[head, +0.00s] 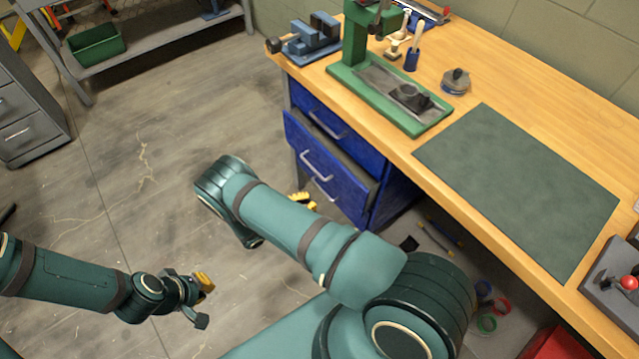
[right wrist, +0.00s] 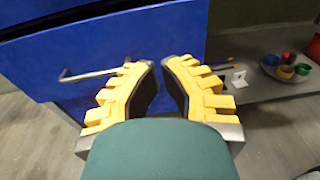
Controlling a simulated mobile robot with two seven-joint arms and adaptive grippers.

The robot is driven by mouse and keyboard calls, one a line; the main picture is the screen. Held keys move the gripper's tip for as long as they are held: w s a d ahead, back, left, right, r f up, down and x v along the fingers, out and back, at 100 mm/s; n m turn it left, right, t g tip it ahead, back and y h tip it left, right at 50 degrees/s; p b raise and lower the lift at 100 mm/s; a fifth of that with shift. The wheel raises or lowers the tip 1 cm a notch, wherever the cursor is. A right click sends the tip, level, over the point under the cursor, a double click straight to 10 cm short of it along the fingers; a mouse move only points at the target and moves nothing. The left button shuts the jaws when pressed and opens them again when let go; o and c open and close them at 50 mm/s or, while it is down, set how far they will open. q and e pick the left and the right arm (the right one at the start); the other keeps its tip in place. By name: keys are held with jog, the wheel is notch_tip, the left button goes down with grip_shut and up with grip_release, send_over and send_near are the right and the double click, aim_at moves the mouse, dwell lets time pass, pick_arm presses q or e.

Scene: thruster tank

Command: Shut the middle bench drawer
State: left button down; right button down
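The middle bench drawer (head: 335,182) is blue with a silver handle (head: 317,166) and stands pulled out from the bench cabinet. In the right wrist view its blue front (right wrist: 105,55) fills the upper left, and its handle (right wrist: 85,76) runs behind the left finger. My right gripper (head: 303,201) is low by the drawer front, largely hidden by my arm. Its yellow fingers (right wrist: 162,85) have a gap with nothing between them; contact with the drawer cannot be told. My left gripper (head: 203,300) is open and empty above the floor at lower left.
The top drawer (head: 318,118) appears closed. The wooden bench (head: 490,85) carries a green press (head: 385,95), a blue vise (head: 313,38) and a green mat (head: 520,185). Coloured rings (head: 487,322) and a red box (head: 553,345) sit below. The floor left of the drawers is clear.

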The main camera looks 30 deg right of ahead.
jog(key=w, duration=0.1)
pick_arm(q)
jog(key=shift+s+a+f+b, duration=0.1)
jog(key=shift+a+f+b, duration=0.3)
jog(key=shift+b, duration=0.1)
pick_arm(e)
jog(key=t, duration=0.1)
send_near(343, 174)
jog(key=shift+n+h, duration=0.3)
jog(key=shift+h, duration=0.1)
jog(key=d, duration=0.8)
jog(key=shift+w+d+f, duration=0.1)
jog(key=shift+w+f, duration=0.2)
